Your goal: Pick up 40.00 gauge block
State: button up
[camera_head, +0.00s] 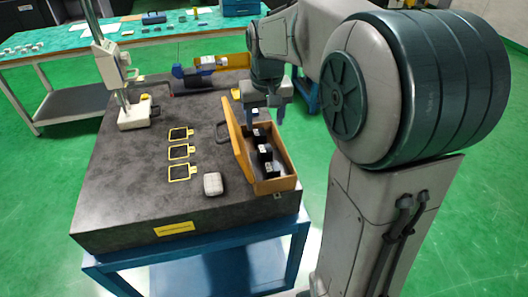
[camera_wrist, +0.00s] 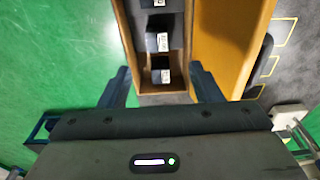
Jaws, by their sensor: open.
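Several dark blocks with small white labels stand in a row in an open wooden case (camera_head: 276,187). In the head view I see a near block (camera_head: 268,168), a middle block (camera_head: 265,152) and a far block (camera_head: 257,133). The labels are too small to read, so I cannot tell which is the 40.00 gauge block. My gripper (camera_head: 264,117) is open and empty above the far end of the case. In the wrist view its fingers (camera_wrist: 160,74) lie either side of one labelled block (camera_wrist: 160,70), with another block (camera_wrist: 158,40) beyond it.
The case lid (camera_head: 238,152) stands open on the left side, close to my gripper. A grey rounded object (camera_head: 213,184) and several yellow frames (camera_head: 179,152) lie on the dark stone plate (camera_head: 125,185). A white stand (camera_head: 133,115) is at the left.

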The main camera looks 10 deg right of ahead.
aim_at(265, 148)
jog(key=f, duration=0.6)
jog(key=shift+w+f, duration=0.25)
jog(key=shift+w, duration=0.1)
jog(key=shift+w+d+f+p, duration=0.1)
jog(key=shift+f+p, duration=0.2)
jog(key=shift+f, duration=1.05)
jog(key=shift+w+d+f+p, duration=0.1)
jog(key=shift+f+p, duration=0.2)
jog(key=shift+f, duration=1.05)
jog(key=shift+r, duration=0.1)
grip_shut()
